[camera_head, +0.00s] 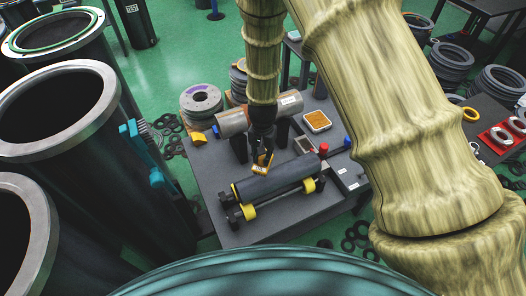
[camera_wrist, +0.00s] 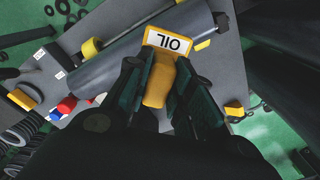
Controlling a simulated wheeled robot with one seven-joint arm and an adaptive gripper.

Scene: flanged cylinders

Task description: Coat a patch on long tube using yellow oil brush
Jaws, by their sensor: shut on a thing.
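The long tube (camera_head: 275,181) is a dark grey cylinder lying on a roller stand with yellow wheels, on the grey table. It also runs diagonally across the wrist view (camera_wrist: 105,75). My gripper (camera_head: 263,153) is shut on the yellow oil brush (camera_head: 262,168), just above and behind the tube's middle. In the wrist view the brush (camera_wrist: 158,84) sits between both fingers (camera_wrist: 161,70), with its white OIL label over the tube. The brush's working end is hidden, so I cannot tell whether it touches the tube. I see no clear coated patch.
A shorter grey-and-brown cylinder (camera_head: 234,122) rests on dark supports behind my gripper. An orange-filled tray (camera_head: 316,121), a red-topped item (camera_head: 324,149) and a yellow block (camera_head: 198,138) lie around. Large flanged cylinders (camera_head: 60,105) stand left. The table's front left (camera_head: 213,177) is bare.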

